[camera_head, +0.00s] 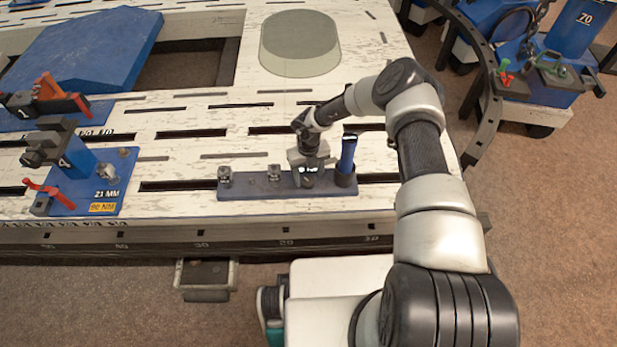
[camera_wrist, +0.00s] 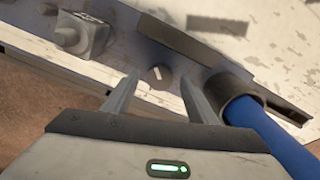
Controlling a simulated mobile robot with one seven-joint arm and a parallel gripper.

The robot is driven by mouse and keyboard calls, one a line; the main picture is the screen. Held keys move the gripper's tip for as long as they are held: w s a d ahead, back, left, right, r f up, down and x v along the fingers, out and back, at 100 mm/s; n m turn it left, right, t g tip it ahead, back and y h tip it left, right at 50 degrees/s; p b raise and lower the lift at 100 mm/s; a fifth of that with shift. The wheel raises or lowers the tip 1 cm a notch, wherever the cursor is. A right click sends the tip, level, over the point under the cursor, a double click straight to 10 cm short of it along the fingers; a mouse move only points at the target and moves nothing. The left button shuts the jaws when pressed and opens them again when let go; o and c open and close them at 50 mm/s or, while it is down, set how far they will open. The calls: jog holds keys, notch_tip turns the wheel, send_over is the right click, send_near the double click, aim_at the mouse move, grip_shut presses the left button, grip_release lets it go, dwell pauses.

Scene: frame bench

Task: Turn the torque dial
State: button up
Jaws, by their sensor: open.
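A small round grey dial (camera_wrist: 158,76) with a pale line across its face sits on a long dark mounting strip (camera_head: 245,192). My gripper (camera_wrist: 160,84) is open, and in the wrist view its two fingertips lie on either side of the dial, with a gap to each. I cannot tell whether the tips reach down around the dial or stop above it. In the head view my gripper (camera_head: 307,183) points down over the strip and hides the dial.
A blue-handled tool (camera_head: 347,155) stands upright in a dark round holder (camera_head: 345,177) close right of my gripper; its handle (camera_wrist: 262,125) nears the right finger in the wrist view. The slotted white bench top (camera_head: 240,125) behind is clear.

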aim_at(309, 181)
notch_tip(309, 181, up, 16)
jog(key=p, duration=0.3)
jog(key=shift+r+p, duration=0.15)
jog(key=shift+p, duration=0.15)
